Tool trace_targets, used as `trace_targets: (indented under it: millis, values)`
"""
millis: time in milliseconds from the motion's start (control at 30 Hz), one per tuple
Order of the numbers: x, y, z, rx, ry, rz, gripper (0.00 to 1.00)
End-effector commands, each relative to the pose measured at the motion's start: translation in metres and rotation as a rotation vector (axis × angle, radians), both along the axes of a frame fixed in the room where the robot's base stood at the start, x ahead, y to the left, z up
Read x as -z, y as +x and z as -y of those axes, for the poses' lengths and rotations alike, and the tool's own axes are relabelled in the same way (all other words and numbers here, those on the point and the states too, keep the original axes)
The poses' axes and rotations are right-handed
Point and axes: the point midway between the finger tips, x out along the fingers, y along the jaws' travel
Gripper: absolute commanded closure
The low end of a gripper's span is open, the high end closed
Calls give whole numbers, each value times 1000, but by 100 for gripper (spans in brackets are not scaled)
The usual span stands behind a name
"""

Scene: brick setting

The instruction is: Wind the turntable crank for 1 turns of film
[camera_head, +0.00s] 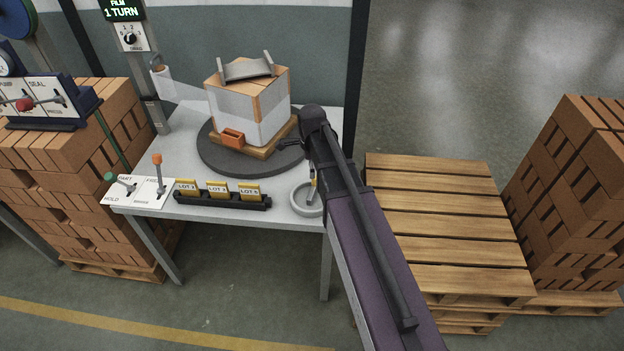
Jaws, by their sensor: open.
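A dark round turntable (212,153) on the grey table carries a small wooden pallet (254,154) with a brick pack (246,100) partly wrapped in whitish film. A film roll (165,82) stands on the post at the left, and a strip of film runs from it to the pack. A grey ring-shaped wheel (297,205) with a yellowish part, perhaps the crank, sits at the table's front right corner, partly behind my arm. My gripper (287,143) is open beside the pack's right side, above the turntable's edge; its fingers are small and partly hidden.
A display (124,10) reads "FILM 1 TURN" above a dial (130,38). Two levers, green (110,177) and orange (157,160), stand at the front left. A rack holds yellow lot cards (218,190). An orange clip-like piece (233,137) lies by the pack. An empty pallet (440,220) stands right.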

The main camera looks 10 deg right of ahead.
Motion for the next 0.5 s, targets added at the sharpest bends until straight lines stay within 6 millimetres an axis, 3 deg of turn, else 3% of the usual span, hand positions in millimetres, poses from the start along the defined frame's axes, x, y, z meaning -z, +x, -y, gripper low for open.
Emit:
trace_targets:
  millis: [267,500]
  values:
    - [1,2,0,-213,0,0,40]
    - [1,5,0,-541,0,0,40]
